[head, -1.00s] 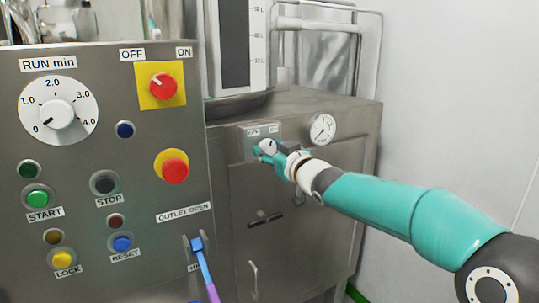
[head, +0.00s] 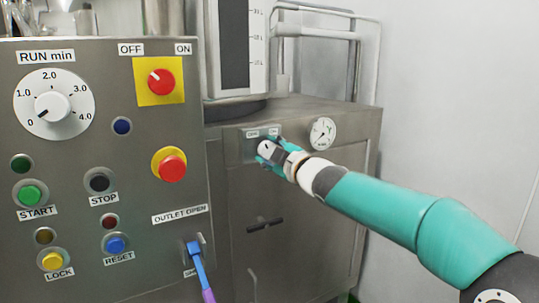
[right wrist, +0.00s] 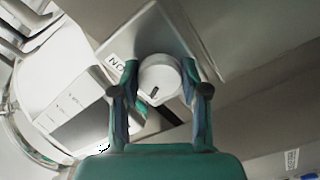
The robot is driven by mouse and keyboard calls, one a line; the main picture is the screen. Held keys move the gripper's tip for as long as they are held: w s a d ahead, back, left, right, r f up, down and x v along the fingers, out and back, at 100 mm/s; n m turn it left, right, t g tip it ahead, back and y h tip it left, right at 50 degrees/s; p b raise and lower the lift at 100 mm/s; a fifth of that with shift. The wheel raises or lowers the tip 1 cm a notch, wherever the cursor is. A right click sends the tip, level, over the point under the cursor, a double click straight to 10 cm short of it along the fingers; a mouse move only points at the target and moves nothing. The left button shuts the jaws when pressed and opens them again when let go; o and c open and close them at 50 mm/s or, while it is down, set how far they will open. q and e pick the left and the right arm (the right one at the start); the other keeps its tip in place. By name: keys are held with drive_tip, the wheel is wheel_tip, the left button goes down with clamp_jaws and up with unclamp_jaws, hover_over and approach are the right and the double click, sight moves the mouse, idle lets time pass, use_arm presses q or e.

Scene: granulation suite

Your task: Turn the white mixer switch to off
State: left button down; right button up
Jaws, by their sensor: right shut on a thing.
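The white mixer switch (head: 264,147) is a small round knob on a grey plate on the front of the cabinet, right of the large control panel. Two small labels sit above it; the right wrist view shows one reading ON. My right gripper (head: 268,151) is at the switch, its teal fingers on either side. In the right wrist view, the switch (right wrist: 158,74) sits between the two fingertips, with a short dark mark on its face. My right gripper is shut on it. The fingers partly hide the switch in the head view. My left gripper is not in view.
A round gauge (head: 322,133) is just right of the switch. A dark handle (head: 265,224) is below it. The control panel at left carries a red OFF/ON knob (head: 162,82) on yellow, a RUN min dial (head: 53,105), several buttons and a blue-purple lever (head: 199,267).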

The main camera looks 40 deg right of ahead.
drive_tip(key=shift+a+f+n, duration=0.1)
drive_tip(key=shift+f+n, duration=0.05)
drive_tip(key=shift+n, duration=0.15)
drive_tip(key=o, duration=1.1)
drive_tip(key=shift+o, duration=0.2)
drive_tip(key=shift+s, duration=0.25)
drive_tip(key=v, duration=1.1)
drive_tip(key=shift+s, duration=0.2)
drive_tip(key=shift+a, duration=0.15)
